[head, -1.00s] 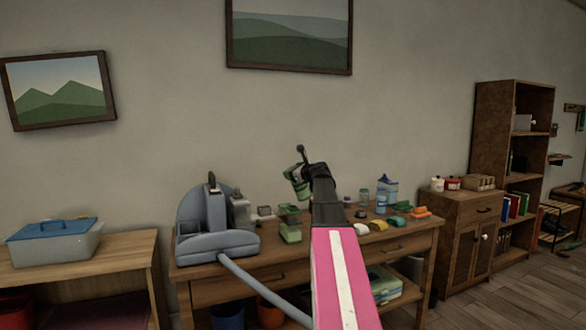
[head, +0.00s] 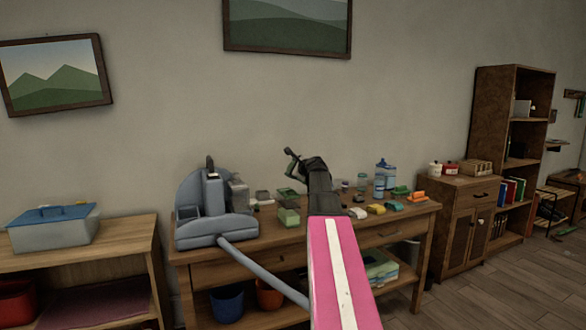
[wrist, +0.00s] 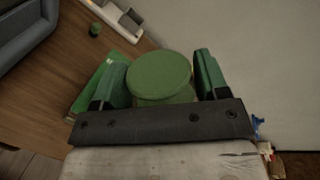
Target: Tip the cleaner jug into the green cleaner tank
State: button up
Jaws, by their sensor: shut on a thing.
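My gripper (head: 298,160) is raised above the workbench, at the end of the pink arm. In the wrist view my gripper (wrist: 162,85) is shut on a green round-topped thing, which I take as the cleaner jug (wrist: 160,75), between two green fingers. In the head view the jug is mostly hidden, so its tilt is unclear. The green cleaner tank (head: 289,215) stands on the bench below and slightly left of my gripper. A green block edge at the left in the wrist view may be the tank. I see no liquid.
A grey-blue machine (head: 190,232) with a hose stands left of the tank on the workbench (head: 270,258). Blue bottles (head: 381,182), a yellow block (head: 376,209) and other small things stand to the right. A lidded bin (head: 53,234) is on the left table.

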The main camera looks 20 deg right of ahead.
jog(key=shift+d+f+n+h, duration=0.1)
jog(key=shift+f+n+h, duration=0.9)
jog(key=shift+f+n, duration=1.05)
dwell(6.0)
